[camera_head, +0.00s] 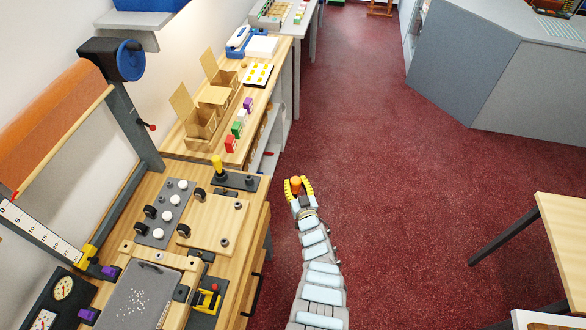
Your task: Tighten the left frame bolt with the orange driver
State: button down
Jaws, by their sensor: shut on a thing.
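My gripper (299,187), with yellow fingers, is shut on an orange thing (295,181), which looks like the top of the orange driver's handle. The rest of it is hidden by the fingers and the arm. My gripper is over the red floor, just right of the wooden workbench (258,215) and clear of it. A wooden frame (172,261) around a grey panel (140,297) lies on the near part of the bench. Small dark fittings show around the frame, but I cannot tell which is the left frame bolt.
A yellow-handled tool (217,165) stands upright in a dark rack (243,182) on the bench. A wooden plate (210,220) and a dark board with white knobs (166,212) lie nearby. A grey post (133,120) rises at the left.

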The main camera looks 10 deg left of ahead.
jog(key=shift+s+d+f+h, duration=0.1)
jog(key=shift+d+f+h, duration=0.15)
jog(key=shift+d, duration=0.35)
dwell(0.7)
jog(key=shift+d, duration=0.3)
jog(key=shift+d+m+h, duration=0.35)
jog(key=shift+d+m, duration=0.05)
jog(key=shift+d, duration=0.05)
jog(key=shift+s+d+f+t, duration=0.1)
jog(key=shift+d+f+t, duration=0.2)
jog(key=shift+d, duration=0.15)
jog(key=shift+d, duration=0.1)
jog(key=shift+d+r, duration=0.1)
dwell(0.3)
